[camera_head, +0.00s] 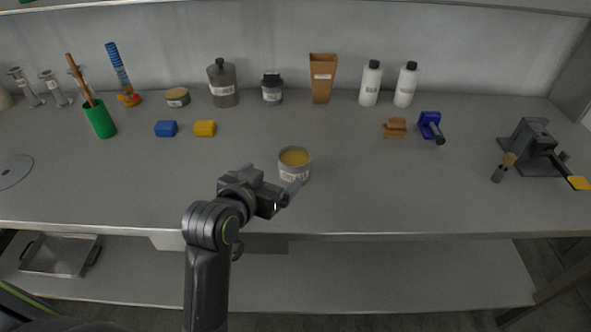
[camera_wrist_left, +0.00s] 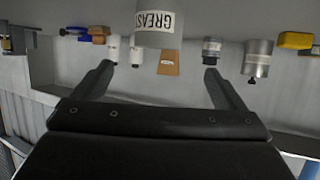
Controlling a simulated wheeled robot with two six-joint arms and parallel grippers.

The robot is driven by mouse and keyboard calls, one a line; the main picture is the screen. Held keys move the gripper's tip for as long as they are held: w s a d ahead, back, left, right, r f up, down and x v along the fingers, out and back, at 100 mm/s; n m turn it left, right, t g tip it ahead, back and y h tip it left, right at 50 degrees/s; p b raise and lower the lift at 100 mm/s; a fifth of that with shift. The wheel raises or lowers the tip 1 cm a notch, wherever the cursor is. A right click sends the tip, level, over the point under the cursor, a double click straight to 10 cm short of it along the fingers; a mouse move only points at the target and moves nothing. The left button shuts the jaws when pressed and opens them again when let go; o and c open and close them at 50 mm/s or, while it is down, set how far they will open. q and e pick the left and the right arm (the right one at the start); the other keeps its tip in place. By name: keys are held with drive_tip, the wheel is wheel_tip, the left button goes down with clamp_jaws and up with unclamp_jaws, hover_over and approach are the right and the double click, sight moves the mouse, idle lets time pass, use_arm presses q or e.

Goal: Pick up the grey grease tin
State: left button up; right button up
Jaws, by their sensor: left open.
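The grey grease tin (camera_head: 295,168) stands upright on the bench near its front middle, with yellow-brown grease showing at its open top. In the left wrist view the tin (camera_wrist_left: 160,25) appears upside down, with its white GREASE label, beyond and between the fingertips. My left gripper (camera_head: 288,190) is at the tin's near left side, its fingers open and pointing toward it. In the left wrist view the open fingers (camera_wrist_left: 160,78) have nothing between them. Whether a finger touches the tin cannot be told. My right gripper is not in view.
Bottles, jars and a brown holder (camera_head: 322,78) line the back wall. A green cup (camera_head: 100,119) stands left, a dark vise-like tool (camera_head: 535,147) right.

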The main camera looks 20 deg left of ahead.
sight(284, 166)
use_arm(q)
drive_tip(key=x, duration=0.7)
drive_tip(key=shift+w, duration=0.3)
drive_tip(key=shift+d+p+x, duration=0.2)
drive_tip(key=shift+p+x, duration=0.25)
drive_tip(key=shift+x, duration=1.85)
drive_tip(key=shift+w+f, duration=0.15)
drive_tip(key=shift+w, duration=0.25)
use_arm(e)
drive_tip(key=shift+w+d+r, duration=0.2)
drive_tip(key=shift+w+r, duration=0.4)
use_arm(q)
drive_tip(key=shift+c, duration=0.3)
drive_tip(key=c, duration=1.1)
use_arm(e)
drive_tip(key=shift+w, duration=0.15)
use_arm(q)
drive_tip(key=shift+o, duration=0.2)
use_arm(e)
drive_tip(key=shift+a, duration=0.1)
